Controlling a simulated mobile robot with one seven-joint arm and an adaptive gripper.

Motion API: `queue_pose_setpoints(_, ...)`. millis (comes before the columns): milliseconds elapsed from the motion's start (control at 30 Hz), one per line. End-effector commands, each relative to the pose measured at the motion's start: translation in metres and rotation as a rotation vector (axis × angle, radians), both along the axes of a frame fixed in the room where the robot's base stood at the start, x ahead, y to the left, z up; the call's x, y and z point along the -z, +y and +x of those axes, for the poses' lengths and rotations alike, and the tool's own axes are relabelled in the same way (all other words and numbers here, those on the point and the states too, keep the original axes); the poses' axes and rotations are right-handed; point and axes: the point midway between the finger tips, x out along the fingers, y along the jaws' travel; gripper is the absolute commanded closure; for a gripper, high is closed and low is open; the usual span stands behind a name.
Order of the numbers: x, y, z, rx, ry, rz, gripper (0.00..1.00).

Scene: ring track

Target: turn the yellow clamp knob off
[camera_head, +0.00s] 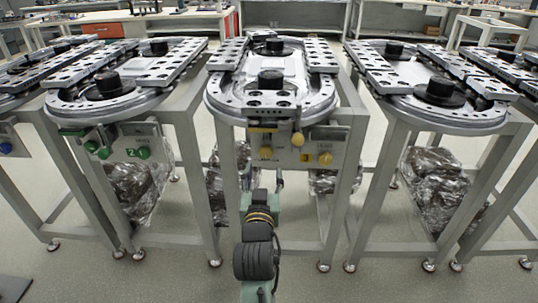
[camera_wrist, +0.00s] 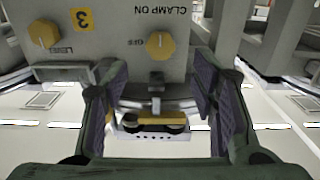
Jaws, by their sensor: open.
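The yellow clamp knob (camera_wrist: 160,44) sits on the grey panel (camera_wrist: 110,60) near upside-down CLAMP ON lettering, with OFF beside it. A pale mark on it looks upright in the wrist view, on the side of the CLAMP ON lettering. In the head view the knob (camera_head: 265,153) is the left one on the middle station's panel. My gripper (camera_wrist: 160,75) is open and empty; its fingers lie to either side of the knob's line, apart from the knob. In the head view my arm stands below the panel and the fingers are not clear.
A yellow bar (camera_wrist: 160,119) on the track edge shows between my fingers. Table legs (camera_head: 206,190) stand nearby.

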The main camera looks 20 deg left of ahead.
Motion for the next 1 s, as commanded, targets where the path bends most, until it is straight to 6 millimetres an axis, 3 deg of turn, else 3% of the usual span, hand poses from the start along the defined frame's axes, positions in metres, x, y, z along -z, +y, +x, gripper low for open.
queue_pose_setpoints(200, -0.003, 0.012, 0.043, 0.000, -0.003, -0.002, 0.47)
queue_pose_setpoints(433, -0.002, 0.022, 0.073, -0.002, -0.003, -0.001, 0.47)
queue_pose_setpoints(833, -0.001, 0.024, 0.082, -0.002, -0.003, 0.000, 0.47)
queue_pose_setpoints(1000, -0.001, 0.024, 0.082, -0.002, -0.003, 0.000, 0.57)
